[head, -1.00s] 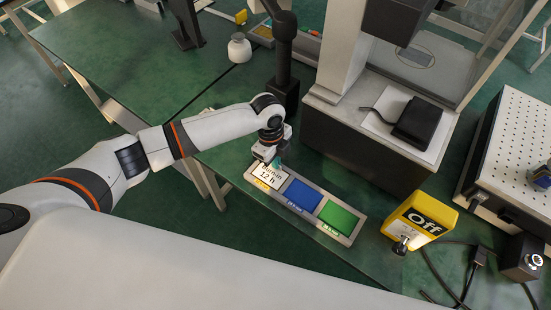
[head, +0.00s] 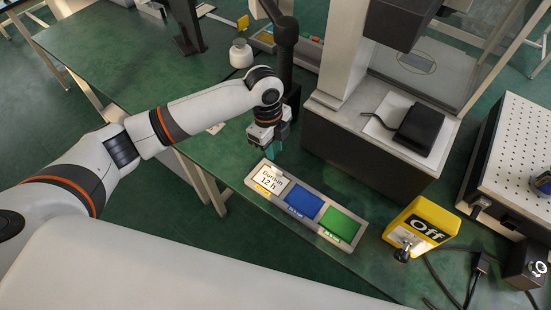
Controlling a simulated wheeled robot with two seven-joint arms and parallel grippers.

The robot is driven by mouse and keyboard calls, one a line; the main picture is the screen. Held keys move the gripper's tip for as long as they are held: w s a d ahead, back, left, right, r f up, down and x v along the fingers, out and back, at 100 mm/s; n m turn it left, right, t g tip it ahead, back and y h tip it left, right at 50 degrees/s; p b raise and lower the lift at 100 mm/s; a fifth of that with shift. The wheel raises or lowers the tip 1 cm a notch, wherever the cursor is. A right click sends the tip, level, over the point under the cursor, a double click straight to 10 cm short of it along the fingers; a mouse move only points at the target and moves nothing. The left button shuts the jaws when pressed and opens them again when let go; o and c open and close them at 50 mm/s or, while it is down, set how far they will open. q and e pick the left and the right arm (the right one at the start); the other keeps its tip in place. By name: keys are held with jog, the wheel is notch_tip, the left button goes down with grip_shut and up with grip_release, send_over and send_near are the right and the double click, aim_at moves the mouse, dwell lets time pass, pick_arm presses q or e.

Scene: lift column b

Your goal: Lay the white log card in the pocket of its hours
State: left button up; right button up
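The white log card (head: 271,181) reads "Burn-in 12 h" and lies in the left pocket of a grey three-pocket tray (head: 310,229). That pocket has a yellow label (head: 262,188) at its front edge, its print too small to read surely. The middle pocket (head: 303,198) is blue and empty, and the right pocket (head: 340,224) is green and empty. My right gripper is not in view.
A yellow box marked "Off" (head: 421,224) stands right of the tray. A dark-sided machine with a grey column (head: 345,55) stands behind it. A white jar (head: 241,53) sits farther back. A small pale flat thing (head: 216,128) lies partly behind my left arm.

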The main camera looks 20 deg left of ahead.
pick_arm(q)
jog(key=r, duration=0.4)
jog(key=shift+a, duration=0.2)
jog(key=shift+f, duration=0.1)
